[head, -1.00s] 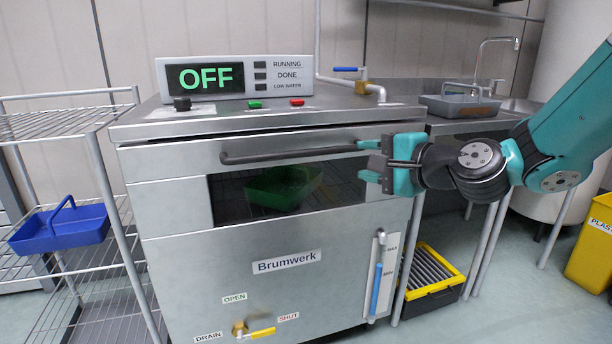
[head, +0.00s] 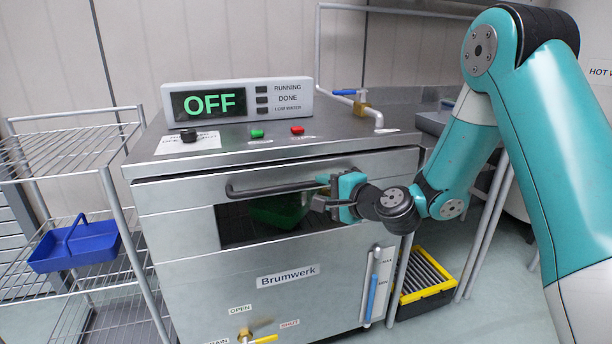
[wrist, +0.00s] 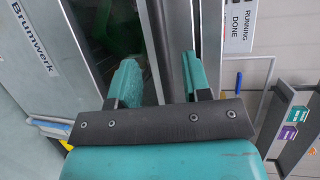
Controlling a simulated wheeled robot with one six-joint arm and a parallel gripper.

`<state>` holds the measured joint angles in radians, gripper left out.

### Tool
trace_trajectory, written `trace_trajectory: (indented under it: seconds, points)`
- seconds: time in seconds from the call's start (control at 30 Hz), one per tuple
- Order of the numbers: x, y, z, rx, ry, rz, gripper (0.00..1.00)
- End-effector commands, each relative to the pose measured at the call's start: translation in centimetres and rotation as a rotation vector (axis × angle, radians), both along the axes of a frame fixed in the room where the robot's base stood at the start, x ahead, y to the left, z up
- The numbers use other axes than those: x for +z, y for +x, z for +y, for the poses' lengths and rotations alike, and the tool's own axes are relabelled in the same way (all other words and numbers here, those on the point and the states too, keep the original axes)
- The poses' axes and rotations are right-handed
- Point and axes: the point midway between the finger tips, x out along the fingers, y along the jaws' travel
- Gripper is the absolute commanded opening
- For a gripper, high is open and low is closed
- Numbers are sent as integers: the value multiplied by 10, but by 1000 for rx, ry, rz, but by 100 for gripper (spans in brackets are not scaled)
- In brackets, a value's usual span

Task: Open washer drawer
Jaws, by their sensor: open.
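The washer is a steel cabinet with a Brumwerk label (head: 288,277) and a display reading OFF (head: 209,103). Its drawer front (head: 175,233) has a dark horizontal handle (head: 262,190) and a window. A thin dark gap runs under the top plate; the drawer looks in or nearly in. A green tray (head: 279,211) shows dimly behind the window. My gripper (head: 325,190) is open at the handle's right end. In the wrist view the two teal fingers (wrist: 158,78) are apart in front of the washer.
A wire rack with a blue tray (head: 76,245) stands to the left. On the washer top are a black knob (head: 188,135), a green button (head: 257,133) and a red button (head: 297,129). A yellow-black crate (head: 428,275) is on the floor to the right, near a pipe stand.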

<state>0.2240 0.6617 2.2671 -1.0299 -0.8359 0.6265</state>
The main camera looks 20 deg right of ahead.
Motion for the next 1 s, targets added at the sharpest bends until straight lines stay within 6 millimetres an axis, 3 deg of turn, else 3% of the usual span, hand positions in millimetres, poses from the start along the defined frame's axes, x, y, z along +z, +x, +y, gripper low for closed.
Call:
trace_trajectory:
  seconds: [0.1, 0.3, 0.73, 0.93, 1.0]
  points:
    - [-2, 24, 12, 3, -2, -2, 44]
    - [-9, 51, 22, 2, 0, -1, 44]
    - [-12, 61, 26, -1, 1, 0, 44]
    - [-12, 61, 26, -1, 1, -1, 1]
    - [-12, 61, 25, -1, 1, 0, 0]
